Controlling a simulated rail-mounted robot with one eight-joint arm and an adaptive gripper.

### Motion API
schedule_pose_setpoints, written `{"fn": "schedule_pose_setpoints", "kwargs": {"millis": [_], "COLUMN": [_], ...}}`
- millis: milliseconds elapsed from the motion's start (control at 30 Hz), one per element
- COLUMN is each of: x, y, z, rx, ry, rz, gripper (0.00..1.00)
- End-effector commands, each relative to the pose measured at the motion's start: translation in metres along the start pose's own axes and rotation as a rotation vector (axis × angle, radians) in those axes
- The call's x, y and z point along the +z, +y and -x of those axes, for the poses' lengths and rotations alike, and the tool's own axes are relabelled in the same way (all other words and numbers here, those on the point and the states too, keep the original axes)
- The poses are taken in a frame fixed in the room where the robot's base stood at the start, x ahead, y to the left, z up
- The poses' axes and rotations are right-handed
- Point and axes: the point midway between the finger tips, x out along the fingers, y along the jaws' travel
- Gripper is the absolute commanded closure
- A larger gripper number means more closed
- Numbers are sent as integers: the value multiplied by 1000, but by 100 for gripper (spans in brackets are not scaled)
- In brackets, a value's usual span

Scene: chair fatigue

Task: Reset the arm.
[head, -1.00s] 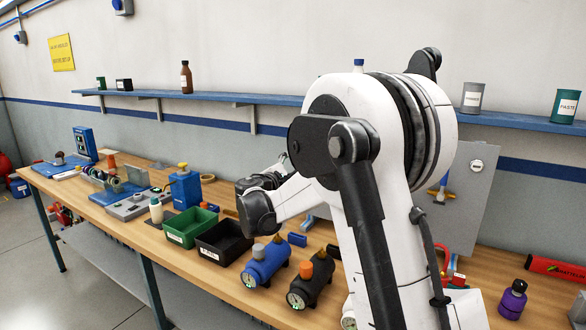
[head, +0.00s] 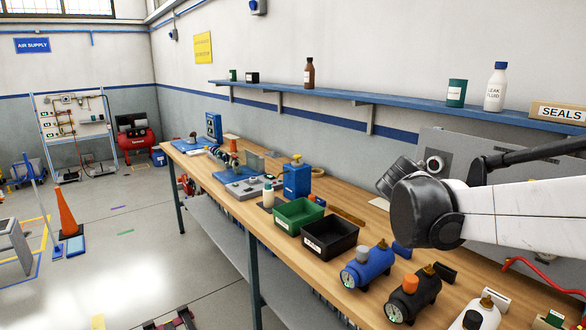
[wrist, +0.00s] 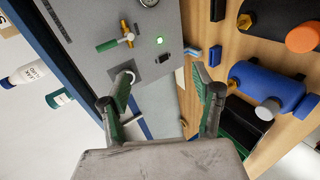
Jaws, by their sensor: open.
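My arm reaches in from the right in the head view, its dark wrist joint above the workbench (head: 372,262). My gripper (wrist: 162,84) shows clearly in the wrist view; its two green-and-grey fingers are apart with nothing between them. It faces the gap between a grey panel (wrist: 160,75) on the left and the wooden bench top on the right. The grey panel (head: 455,150) also shows behind my arm in the head view. In the head view the fingers are hidden or too small to make out.
A green bin (head: 298,213) and a black bin (head: 329,239) stand on the bench. A blue cylinder unit (head: 368,266) and a black one (head: 413,294) are in front of my arm. A wall shelf (head: 390,100) holds bottles and cans. Floor to the left is open, with an orange cone (head: 67,214).

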Motion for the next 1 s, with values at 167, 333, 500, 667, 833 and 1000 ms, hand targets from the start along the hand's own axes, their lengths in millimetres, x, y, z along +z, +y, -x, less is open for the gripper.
{"fn": "schedule_pose_setpoints", "kwargs": {"millis": [167, 333, 500, 667, 833, 1000], "x": [32, 58, 80, 99, 113, 119], "y": [-35, -73, -114, -154, -194, -218], "z": [40, 76, 112, 145, 174, 192], "rx": [-131, -258, -388, -512, -635, -712], "ry": [39, 69, 92, 107, 115, 118], "rz": [-164, -320, -476, -622, -760, -846], "gripper": [37, 37, 37, 37, 37, 37]}}
